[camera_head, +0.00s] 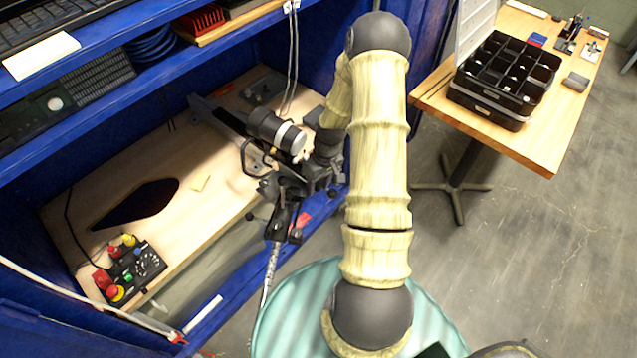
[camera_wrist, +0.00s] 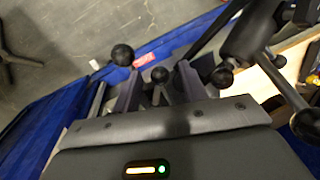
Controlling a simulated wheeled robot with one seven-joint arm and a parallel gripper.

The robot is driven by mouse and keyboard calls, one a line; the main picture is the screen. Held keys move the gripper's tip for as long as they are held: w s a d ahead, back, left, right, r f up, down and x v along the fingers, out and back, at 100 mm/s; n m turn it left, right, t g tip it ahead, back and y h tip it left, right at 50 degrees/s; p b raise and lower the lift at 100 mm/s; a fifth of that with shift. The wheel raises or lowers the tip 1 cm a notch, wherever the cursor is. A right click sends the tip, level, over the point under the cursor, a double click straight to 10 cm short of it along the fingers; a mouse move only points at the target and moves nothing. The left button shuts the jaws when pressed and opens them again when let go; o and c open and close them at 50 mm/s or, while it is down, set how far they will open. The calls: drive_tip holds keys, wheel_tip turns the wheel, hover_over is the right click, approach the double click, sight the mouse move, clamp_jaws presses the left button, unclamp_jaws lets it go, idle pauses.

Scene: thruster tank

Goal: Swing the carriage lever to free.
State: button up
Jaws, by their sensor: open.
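The carriage (camera_head: 290,188) is a dark assembly under a black cylinder with a silver band, at the bench's front edge. Several black ball-ended handles stick out of it; I cannot tell for sure which is the carriage lever. In the wrist view, one black ball knob (camera_wrist: 160,74) shows between the fingers of my gripper (camera_wrist: 158,88), which is open. I cannot tell whether the fingers touch it. A second ball (camera_wrist: 122,55) is just past the left finger, and a third (camera_wrist: 222,75) is right of the right finger. In the head view my arm and wrist partly hide the carriage.
A control box (camera_head: 130,268) with colored buttons sits on the wooden bench top (camera_head: 215,200), near a dark opening (camera_head: 135,203). Blue shelves (camera_head: 130,85) hang above. A wooden table (camera_head: 540,140) with a black organizer (camera_head: 505,75) stands right.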

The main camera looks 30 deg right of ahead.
drive_tip(key=shift+c, duration=0.2)
clamp_jaws()
